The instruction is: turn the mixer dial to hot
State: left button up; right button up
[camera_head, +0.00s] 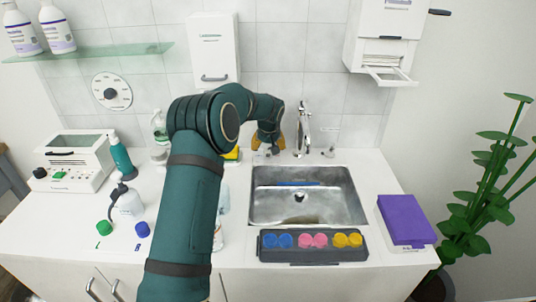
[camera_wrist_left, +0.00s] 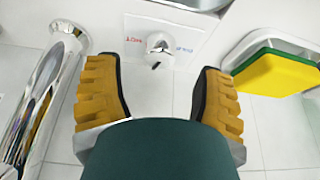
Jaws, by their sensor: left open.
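The mixer dial (camera_wrist_left: 158,43) is a small chrome knob on a white plate in the left wrist view. A red label (camera_wrist_left: 134,40) is at its left and a blue label (camera_wrist_left: 184,48) at its right. Its dark pointer points down in that view, towards neither label. My left gripper (camera_wrist_left: 156,82) is open and empty, its yellow-padded fingers on either side of the dial's line, apart from it. In the head view my left gripper (camera_head: 268,145) is behind the sink, left of the tap (camera_head: 303,130), and mostly hides the dial. My right gripper is not in view.
The chrome tap (camera_wrist_left: 45,90) stands close to one finger, and a yellow and green sponge (camera_wrist_left: 278,72) in a white holder is near the other. The sink (camera_head: 258,207) is in front. A bottle (camera_head: 158,128) and a white device (camera_head: 75,160) stand at the left.

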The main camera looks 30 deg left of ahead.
aim_at(268, 150)
pick_arm(q)
jog(key=shift+b+x, duration=0.3)
jog(key=shift+x, duration=2.05)
grip_shut()
